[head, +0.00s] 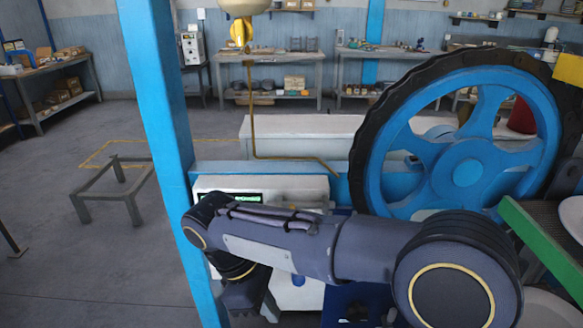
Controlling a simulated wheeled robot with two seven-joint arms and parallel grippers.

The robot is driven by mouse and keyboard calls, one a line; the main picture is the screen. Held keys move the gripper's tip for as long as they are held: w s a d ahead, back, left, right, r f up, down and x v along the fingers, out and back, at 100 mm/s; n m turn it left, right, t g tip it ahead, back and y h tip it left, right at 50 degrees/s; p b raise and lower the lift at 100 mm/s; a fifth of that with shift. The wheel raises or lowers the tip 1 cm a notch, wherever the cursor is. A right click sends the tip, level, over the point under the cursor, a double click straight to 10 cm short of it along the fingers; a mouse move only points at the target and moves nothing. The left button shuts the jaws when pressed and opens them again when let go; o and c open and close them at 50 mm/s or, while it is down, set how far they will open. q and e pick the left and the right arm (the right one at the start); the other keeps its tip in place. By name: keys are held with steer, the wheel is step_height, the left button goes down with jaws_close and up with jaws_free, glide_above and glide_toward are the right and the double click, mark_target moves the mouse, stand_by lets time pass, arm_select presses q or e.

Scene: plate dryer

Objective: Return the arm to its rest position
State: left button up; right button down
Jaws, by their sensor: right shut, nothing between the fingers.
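My right arm crosses the lower middle of the head view from the right, its dark grey links reaching left to a bent wrist. My right gripper (246,298) hangs below that wrist near the bottom edge, shut and empty, partly hidden by the arm. It is in front of the white machine housing (310,185) and close to the blue post (165,120); I cannot tell whether it touches either. My left gripper is not in view.
A large blue wheel with a black rim (466,172) stands right of centre. A green-edged surface (540,245) and a white plate (573,214) are at the right edge. A low metal frame (115,190) stands on the left floor, with open floor around it.

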steer(key=s+d+r+m+y, duration=0.1)
steer(key=d+m+y, duration=0.15)
steer(key=d, duration=0.35)
steer(key=s+d+r+m+t+y, duration=0.1)
steer(key=s+d+m, duration=0.15)
steer(key=d, duration=0.25)
steer(key=d+r+m+y, duration=0.1)
steer(key=d+m+y, duration=0.15)
steer(key=d, duration=0.35)
steer(key=s+d+f+m+t+y, duration=0.2)
steer(key=s+d+f+m+t, duration=0.2)
steer(key=s+d+m, duration=0.3)
steer(key=s+m+t, duration=0.1)
steer(key=s+m, duration=0.1)
steer(key=m, duration=0.1)
steer(key=shift+s+d+f+t, duration=0.15)
steer(key=shift+s+d+t, duration=0.1)
steer(key=shift+s+t, duration=0.1)
steer(key=c, duration=2.1)
jaws_free()
